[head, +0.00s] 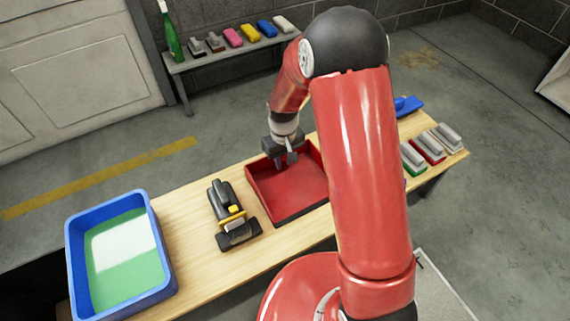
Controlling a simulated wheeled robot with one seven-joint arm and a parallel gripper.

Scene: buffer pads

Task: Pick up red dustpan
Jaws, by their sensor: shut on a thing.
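The red dustpan (290,203), a shallow open red pan, is on the wooden table in the middle of the view. Its right part is hidden behind my red arm. My gripper (290,158) points down at the far side of the pan and is shut on it there. The exact grip point is small and partly hidden by the gripper itself. The pan looks level, and I cannot tell whether it touches the table or is slightly raised.
A black tool with a yellow part (234,215) lies just left of the pan. A blue tub (161,236) holding green and white contents stands at the table's left end. Several block-handled tools, including a red one (428,149), lie at the right end. A bench (225,57) stands behind.

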